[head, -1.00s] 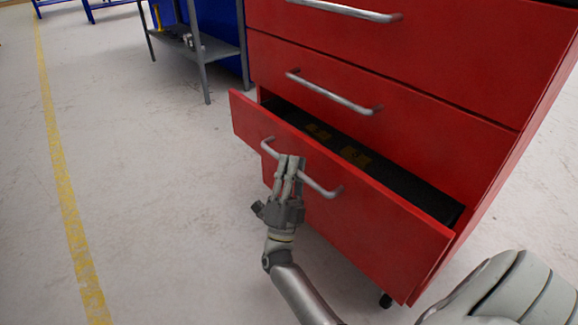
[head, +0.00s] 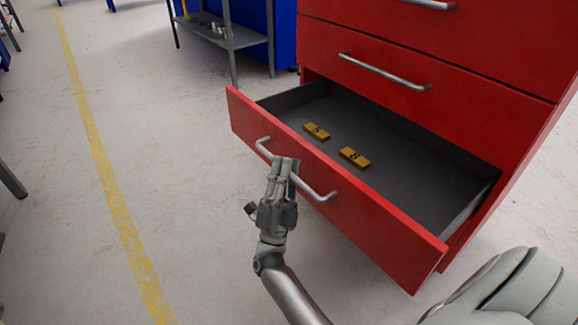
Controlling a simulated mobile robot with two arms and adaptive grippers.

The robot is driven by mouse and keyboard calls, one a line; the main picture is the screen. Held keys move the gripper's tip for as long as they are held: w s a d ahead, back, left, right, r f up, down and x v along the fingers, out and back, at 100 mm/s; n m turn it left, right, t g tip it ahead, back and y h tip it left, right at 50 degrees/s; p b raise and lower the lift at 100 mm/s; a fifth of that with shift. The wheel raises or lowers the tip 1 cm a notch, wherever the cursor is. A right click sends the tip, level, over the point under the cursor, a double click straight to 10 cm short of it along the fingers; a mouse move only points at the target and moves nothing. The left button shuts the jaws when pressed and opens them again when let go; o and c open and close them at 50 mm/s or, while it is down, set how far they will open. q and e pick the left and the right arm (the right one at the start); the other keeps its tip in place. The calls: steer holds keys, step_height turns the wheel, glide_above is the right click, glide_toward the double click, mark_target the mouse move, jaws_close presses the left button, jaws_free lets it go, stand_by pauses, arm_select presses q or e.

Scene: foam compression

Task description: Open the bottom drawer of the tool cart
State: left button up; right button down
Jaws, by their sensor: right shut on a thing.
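The red tool cart (head: 455,75) stands at the right. Its bottom drawer (head: 345,195) is pulled well out, and its dark grey inside shows. My right gripper (head: 283,166) is shut on the metal bar handle (head: 316,187) of that drawer, near the middle of the bar. The fingers hide part of the handle. Two small brass-coloured blocks with dark markings lie on the drawer floor, one farther left (head: 316,132) and one nearer the middle (head: 354,157). The drawer above, with its own handle (head: 385,73), is closed. My left gripper does not show.
A grey metal shelf table (head: 235,37) stands behind the cart at the upper left, beside a blue cabinet (head: 258,25). A yellow floor line (head: 107,185) runs down the left. The pale floor between that line and the drawer is clear.

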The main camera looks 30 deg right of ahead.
steer(key=c, duration=1.8)
jaws_free()
steer(key=shift+o, duration=0.2)
steer(key=v, duration=0.7)
steer(key=shift+a+f, duration=0.15)
steer(key=shift+f, duration=0.1)
steer(key=shift+s+r, duration=0.1)
steer(key=shift+s, duration=0.05)
